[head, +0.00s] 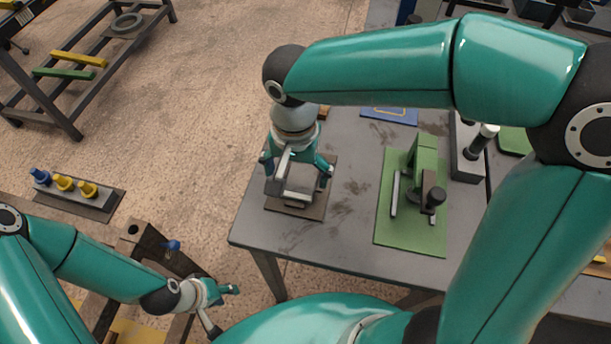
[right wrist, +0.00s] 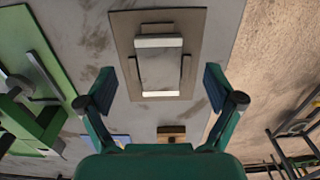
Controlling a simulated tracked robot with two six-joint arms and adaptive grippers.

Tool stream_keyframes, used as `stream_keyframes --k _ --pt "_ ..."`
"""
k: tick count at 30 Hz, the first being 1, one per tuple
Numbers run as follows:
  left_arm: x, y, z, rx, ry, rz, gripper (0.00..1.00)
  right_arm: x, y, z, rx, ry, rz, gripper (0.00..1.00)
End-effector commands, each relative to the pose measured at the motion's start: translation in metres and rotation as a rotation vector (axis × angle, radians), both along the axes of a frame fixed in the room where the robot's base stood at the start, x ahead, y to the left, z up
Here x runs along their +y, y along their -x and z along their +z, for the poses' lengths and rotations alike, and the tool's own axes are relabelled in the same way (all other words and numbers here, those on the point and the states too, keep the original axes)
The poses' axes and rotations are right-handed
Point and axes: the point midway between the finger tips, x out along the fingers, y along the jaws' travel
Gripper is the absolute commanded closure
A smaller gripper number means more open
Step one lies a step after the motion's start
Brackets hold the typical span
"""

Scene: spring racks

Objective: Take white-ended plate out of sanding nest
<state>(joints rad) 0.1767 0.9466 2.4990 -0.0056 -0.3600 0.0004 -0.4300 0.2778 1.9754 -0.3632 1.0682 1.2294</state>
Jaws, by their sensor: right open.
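The white-ended plate (right wrist: 161,68) is a grey plate with a pale strip at each end. It lies in the sanding nest (right wrist: 122,45), a brown board with dark side rails along the plate. In the head view a pale end of the plate (head: 296,196) shows under my right gripper, and the nest board (head: 311,211) lies near the table's left edge. My right gripper (head: 296,170) is open above the nest, its fingers (right wrist: 158,76) spread wide either side of the plate and apart from it. My left gripper (head: 221,305) is open and empty, low beside the table.
A green board with a green fixture (head: 423,160) stands right of the nest. A blue mat (head: 390,114) and a small wooden block (right wrist: 172,133) lie behind it. A rack with blue and yellow pieces (head: 77,198) stands at left.

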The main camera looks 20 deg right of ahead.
Motion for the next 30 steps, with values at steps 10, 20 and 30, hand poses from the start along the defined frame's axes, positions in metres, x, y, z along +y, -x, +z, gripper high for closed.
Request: stream_keyframes --k 10,20,30 --pt "0.0 0.0 0.001 0.0 0.0 0.0 0.6 0.002 0.007 -0.042 0.004 0.002 0.001 0.08" --pt "0.0 0.0 0.001 0.0 0.0 0.0 0.6 0.002 0.007 -0.051 0.001 0.001 0.001 0.08" --pt "0.0 0.0 0.001 0.0 0.0 0.0 0.6 0.002 0.007 -0.051 0.001 0.001 0.002 0.62"
